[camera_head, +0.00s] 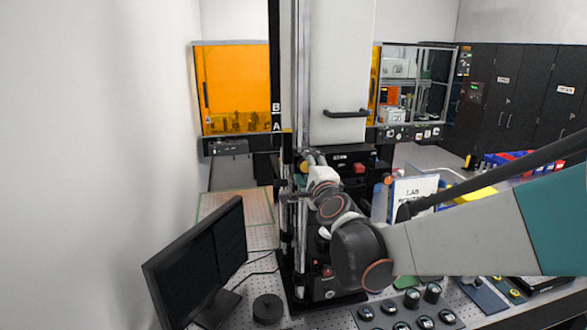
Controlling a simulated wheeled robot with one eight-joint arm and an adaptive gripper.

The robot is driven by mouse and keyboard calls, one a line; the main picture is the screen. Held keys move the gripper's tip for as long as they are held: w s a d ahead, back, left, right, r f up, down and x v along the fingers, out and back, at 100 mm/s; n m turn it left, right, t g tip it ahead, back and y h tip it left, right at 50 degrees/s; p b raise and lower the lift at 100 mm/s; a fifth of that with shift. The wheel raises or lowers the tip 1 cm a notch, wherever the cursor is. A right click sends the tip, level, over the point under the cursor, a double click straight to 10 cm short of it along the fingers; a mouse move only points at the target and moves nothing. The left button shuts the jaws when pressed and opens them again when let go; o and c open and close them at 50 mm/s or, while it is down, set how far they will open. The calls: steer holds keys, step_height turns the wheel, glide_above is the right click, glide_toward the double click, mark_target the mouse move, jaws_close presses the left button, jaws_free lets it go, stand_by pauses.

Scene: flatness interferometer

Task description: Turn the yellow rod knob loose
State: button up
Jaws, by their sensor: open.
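A small yellow knob (303,168) shows at the left side of the tall instrument column, close to a vertical metal rod. My arm reaches in from the right, and its wrist hides much of the column's lower front. My gripper (313,158) is small and partly hidden at the end of the wrist, just above and right of the yellow knob. It is open. I cannot tell whether its fingers touch the knob or are around it.
A dark monitor (203,262) stands at left on the perforated bench (255,238). A black round weight (267,308) sits near the front. Several small black-rimmed parts (411,299) stand at front right. A lab sign (414,193) and blue bins stand behind my arm.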

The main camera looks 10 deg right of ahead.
steer(key=shift+s, duration=0.1)
steer(key=s, duration=1.2)
steer(key=s+a+f+n+g+y+b, duration=0.35)
steer(key=f+n+b, duration=0.4)
steer(key=f, duration=0.35)
steer(key=s+d+f+n+g+h+b, duration=0.1)
steer(key=s+f+n+g+b, duration=0.2)
steer(key=s+f+n+b, duration=0.3)
steer(key=s+d+f+n+g+h+b, duration=0.2)
steer(key=s+f+n+g+b, duration=0.2)
steer(key=s+f, duration=0.8)
step_height(320, 180, down, 7)
steer(key=n+b, duration=0.2)
steer(key=b, duration=0.2)
steer(key=shift+s+d, duration=0.3)
